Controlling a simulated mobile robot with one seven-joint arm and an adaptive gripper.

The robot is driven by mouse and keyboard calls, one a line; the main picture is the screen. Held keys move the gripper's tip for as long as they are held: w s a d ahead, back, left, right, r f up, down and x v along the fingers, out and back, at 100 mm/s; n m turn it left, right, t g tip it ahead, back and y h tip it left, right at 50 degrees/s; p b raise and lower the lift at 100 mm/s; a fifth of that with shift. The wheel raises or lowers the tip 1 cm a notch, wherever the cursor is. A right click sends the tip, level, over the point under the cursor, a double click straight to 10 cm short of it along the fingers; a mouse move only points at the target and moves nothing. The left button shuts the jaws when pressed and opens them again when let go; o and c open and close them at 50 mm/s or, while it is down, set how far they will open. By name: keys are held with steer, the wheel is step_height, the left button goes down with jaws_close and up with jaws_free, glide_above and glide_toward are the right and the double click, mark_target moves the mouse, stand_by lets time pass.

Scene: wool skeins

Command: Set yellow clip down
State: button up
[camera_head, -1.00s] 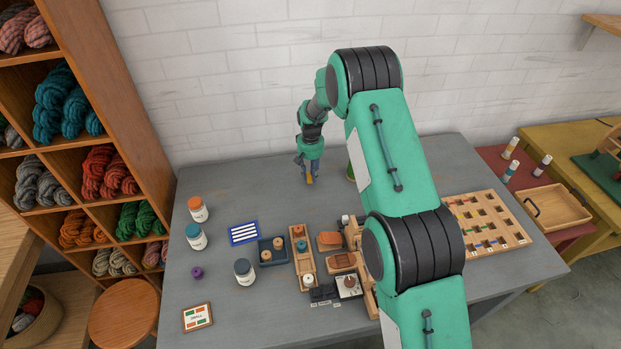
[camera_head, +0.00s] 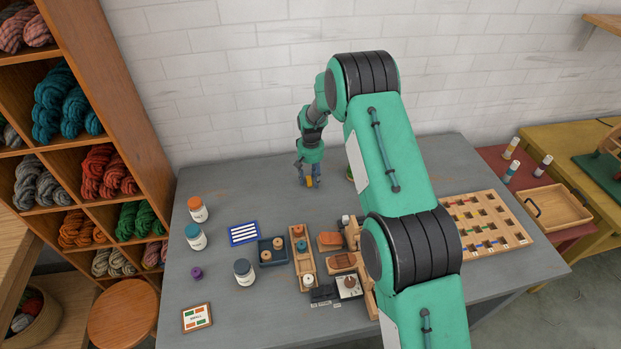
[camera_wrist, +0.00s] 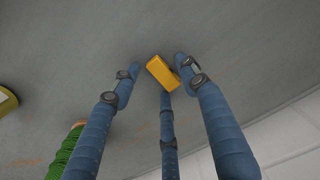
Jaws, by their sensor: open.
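The yellow clip (camera_wrist: 163,72) is a small orange-yellow block on the grey table, between the fingers of my gripper (camera_wrist: 155,80) in the wrist view. The side fingers stand spread, with a gap between the clip and the left finger; the right finger and the middle finger are very close to it, and I cannot tell if they touch. In the head view my gripper (camera_head: 309,180) points down at the back middle of the table, with the clip (camera_head: 309,183) showing small between its fingers.
A wooden peg board (camera_head: 487,222) is at the right. Jars (camera_head: 196,237), small trays and spools fill the front left. The back left of the table (camera_head: 240,185) is clear.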

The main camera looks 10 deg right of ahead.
step_height(320, 180, up, 12)
steer(key=p, duration=0.2)
steer(key=shift+r, duration=0.15)
stand_by(0.5)
steer(key=shift+r, duration=0.1)
stand_by(0.5)
step_height(320, 180, up, 18)
steer(key=t, duration=0.1)
glide_above(311, 179)
steer(key=s, duration=0.9)
steer(key=s+d+r+t, duration=0.2)
steer(key=s+r, duration=1.1)
steer(key=s+r+t, duration=0.1)
steer(key=s+r, duration=0.1)
steer(key=s, duration=1.4)
steer(key=s+d+r+t, duration=0.1)
steer(key=s+r, duration=0.2)
steer(key=s, duration=1.3)
steer(key=shift+s+t, duration=0.25)
steer(key=shift+t, duration=0.05)
